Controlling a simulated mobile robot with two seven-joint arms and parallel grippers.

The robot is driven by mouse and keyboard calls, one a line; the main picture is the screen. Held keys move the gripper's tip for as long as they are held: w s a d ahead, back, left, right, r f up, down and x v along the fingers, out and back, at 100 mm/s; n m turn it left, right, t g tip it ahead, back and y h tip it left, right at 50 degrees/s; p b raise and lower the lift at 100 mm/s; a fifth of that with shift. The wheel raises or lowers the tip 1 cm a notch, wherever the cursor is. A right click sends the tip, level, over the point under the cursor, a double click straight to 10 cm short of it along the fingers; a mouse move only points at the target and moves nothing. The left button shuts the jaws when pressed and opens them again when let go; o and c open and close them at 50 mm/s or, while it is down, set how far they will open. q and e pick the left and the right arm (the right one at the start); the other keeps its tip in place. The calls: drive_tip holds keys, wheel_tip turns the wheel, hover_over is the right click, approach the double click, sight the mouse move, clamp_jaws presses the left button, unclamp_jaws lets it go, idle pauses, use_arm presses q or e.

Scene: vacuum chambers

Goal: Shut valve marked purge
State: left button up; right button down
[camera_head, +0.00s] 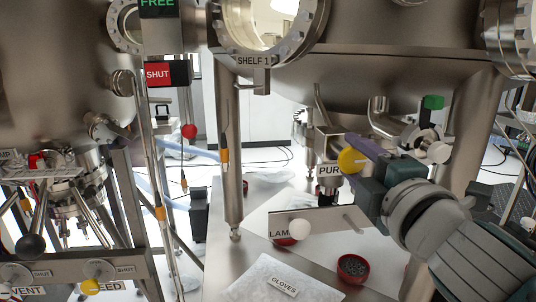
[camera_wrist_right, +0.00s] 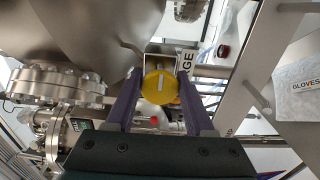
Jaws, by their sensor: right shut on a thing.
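The purge valve has a round yellow knob (camera_head: 352,160) with a pale line across its face. Its white label (camera_head: 329,169) shows the letters PUR in the head view, the rest being covered. In the right wrist view the knob (camera_wrist_right: 160,88) sits between the purple fingers, and the label's end (camera_wrist_right: 187,62) reads GE. My right gripper (camera_head: 356,151) is shut on the yellow knob, one finger on each side. The line on the knob runs slightly tilted from upright in the wrist view. My left gripper is not in view.
A steel post (camera_head: 229,150) stands left of the valve. VENT and FEED valves (camera_head: 95,270) are at lower left.

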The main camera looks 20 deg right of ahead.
drive_tip(key=shift+c, duration=1.3)
unclamp_jaws()
drive_tip(key=shift+s, duration=0.1)
drive_tip(key=b+v, duration=0.1)
drive_tip(key=v, duration=0.8)
drive_tip(key=shift+s+a+b, duration=0.15)
drive_tip(key=shift+s+b, duration=0.15)
drive_tip(key=shift+s, duration=0.05)
